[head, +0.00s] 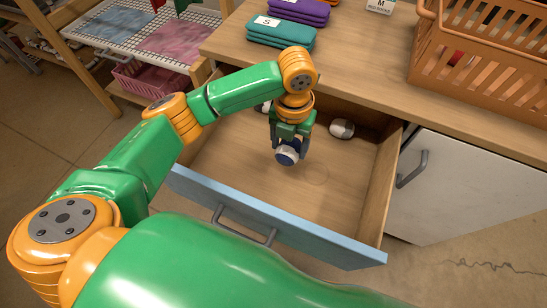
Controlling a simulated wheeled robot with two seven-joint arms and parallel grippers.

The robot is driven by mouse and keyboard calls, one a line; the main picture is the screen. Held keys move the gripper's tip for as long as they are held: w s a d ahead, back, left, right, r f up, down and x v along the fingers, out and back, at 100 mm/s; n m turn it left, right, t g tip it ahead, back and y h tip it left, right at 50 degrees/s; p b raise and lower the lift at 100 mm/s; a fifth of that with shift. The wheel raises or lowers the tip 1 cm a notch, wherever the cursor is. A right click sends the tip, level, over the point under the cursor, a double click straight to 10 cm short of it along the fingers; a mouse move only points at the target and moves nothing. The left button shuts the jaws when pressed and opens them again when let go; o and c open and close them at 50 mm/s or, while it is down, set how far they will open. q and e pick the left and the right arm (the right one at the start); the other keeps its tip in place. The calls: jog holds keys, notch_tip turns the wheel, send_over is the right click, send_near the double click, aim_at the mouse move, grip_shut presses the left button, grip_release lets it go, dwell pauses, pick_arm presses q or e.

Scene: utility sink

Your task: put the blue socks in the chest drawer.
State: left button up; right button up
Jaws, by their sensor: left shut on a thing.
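The chest drawer (329,211) is pulled open, with a blue front and a grey handle. My left gripper (289,146) points down over the drawer and is shut on a rolled blue sock (287,157) with a pale part. I cannot tell whether the sock touches the drawer floor. A grey-white rolled pair (342,128) lies inside at the drawer's back. Another pale item (264,106) beside it is mostly hidden by my arm. My right gripper is not in view.
On the wooden top are folded teal cloths (281,35), purple cloths (299,12), small size cards and an orange basket (480,60) at right. A white cabinet door (455,190) is right of the drawer. A drying rack (150,35) stands at left.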

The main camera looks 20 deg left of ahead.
pick_arm(q)
jog(key=a+f, duration=0.1)
jog(key=f, duration=0.1)
jog(key=a+f, duration=0.1)
jog(key=a, duration=0.1)
jog(key=w+a+f+b, duration=0.1)
jog(key=f, duration=0.1)
jog(key=shift+a+f, duration=0.25)
jog(key=shift+f, duration=0.1)
jog(key=f+b, duration=0.1)
jog(key=f, duration=0.2)
jog(key=shift+a+f, duration=0.1)
jog(key=shift+a, duration=0.1)
jog(key=shift+f, duration=0.1)
jog(key=shift+f, duration=0.1)
jog(key=o, duration=1.4)
jog(key=shift+c, duration=0.2)
notch_tip(320, 180, up, 12)
jog(key=p, duration=0.2)
jog(key=shift+r+p, duration=0.2)
jog(key=shift+p, duration=0.15)
